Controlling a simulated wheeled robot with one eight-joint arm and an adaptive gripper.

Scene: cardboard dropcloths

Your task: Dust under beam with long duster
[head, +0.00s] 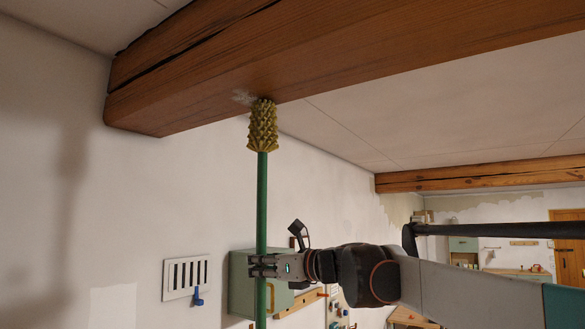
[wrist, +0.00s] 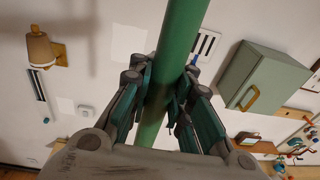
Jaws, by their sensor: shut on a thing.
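The long duster has a green pole (head: 262,205) and a bumpy yellow-green head (head: 263,126). It stands upright, with its head at the underside of the wooden beam (head: 230,75). A pale dusty patch (head: 243,97) shows on the beam just beside the top of the head. My gripper (head: 263,267) is shut around the lower pole. In the wrist view my gripper (wrist: 162,100) has its fingers on both sides of the pole (wrist: 180,45). The duster head is outside the wrist view.
A wall vent (head: 186,277) with a blue lever is left of the pole. A green cabinet (head: 243,284) hangs behind my gripper. A second beam (head: 480,175) crosses farther back. A wall lamp (wrist: 41,48) shows in the wrist view. The wall at left is mostly bare.

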